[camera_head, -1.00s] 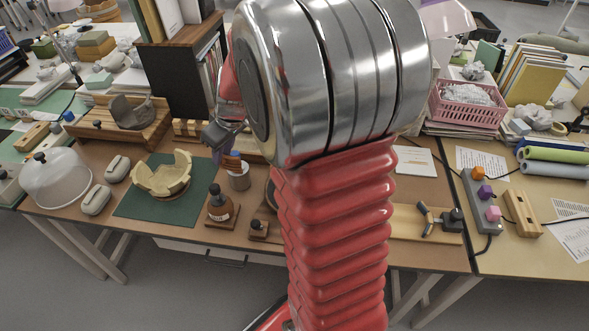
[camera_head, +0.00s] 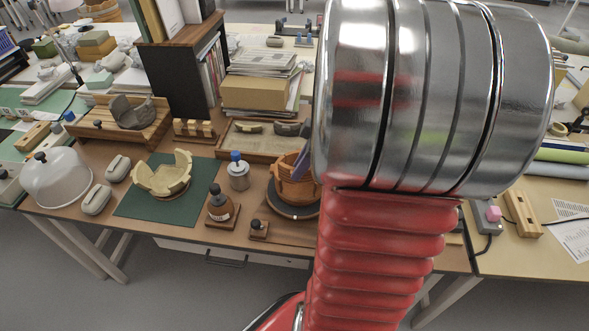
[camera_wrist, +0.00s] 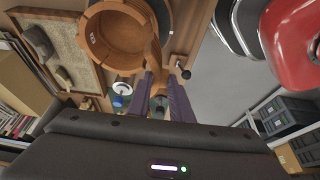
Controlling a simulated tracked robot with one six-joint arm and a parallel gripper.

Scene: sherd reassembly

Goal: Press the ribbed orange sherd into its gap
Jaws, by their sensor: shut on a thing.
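The orange pot (camera_head: 290,188) stands on a dark turntable (camera_head: 300,211) just left of my arm, which hides its right part. In the wrist view the pot (camera_wrist: 97,45) shows its hollow inside and rim. My gripper (camera_wrist: 160,78) has purple fingers, shut on the orange sherd (camera_wrist: 153,58). The sherd is at the pot's edge; I cannot tell whether it touches or sits in the gap. Its ribs are not clear. In the head view a purple finger (camera_head: 302,164) shows at the pot's right side.
A blue-capped jar (camera_head: 238,172), a brown bottle (camera_head: 221,206) and a small black-knobbed block (camera_head: 258,230) stand left of the turntable. A cream broken bowl (camera_head: 162,178) sits on a green mat (camera_head: 130,205). A tray with sherds (camera_head: 235,146) lies behind the pot.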

